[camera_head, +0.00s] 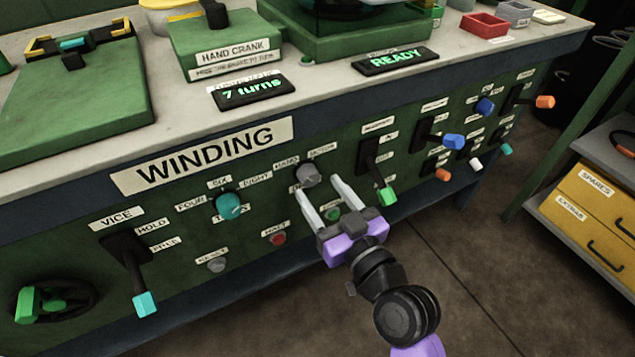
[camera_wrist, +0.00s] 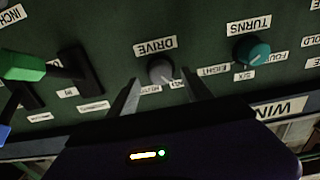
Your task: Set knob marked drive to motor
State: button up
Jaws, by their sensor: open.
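The drive knob (camera_head: 307,175) is a round grey knob on the green panel, between the labels HAND (camera_head: 286,162) and MOTOR (camera_head: 321,150). In the wrist view the knob (camera_wrist: 160,71) sits beside its DRIVE label (camera_wrist: 155,45). A pale mark on it seems to point to the lower right there, toward the HAND side. My gripper (camera_head: 318,186) is open and empty in front of the panel. In the wrist view its fingers (camera_wrist: 160,79) appear on either side of the knob; contact cannot be told. The fingers partly cover the small labels.
A teal turns knob (camera_head: 229,205) is left of the drive knob. A lever with a green handle (camera_head: 387,194) stands close on the right. Red (camera_head: 278,239) and green (camera_head: 332,214) buttons are below. A VICE lever (camera_head: 144,302) juts out at left.

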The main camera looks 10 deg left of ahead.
aim_at(313, 181)
jog(key=shift+x, duration=1.6)
jog(key=shift+s, duration=0.1)
jog(key=shift+c, duration=0.2)
grip_shut()
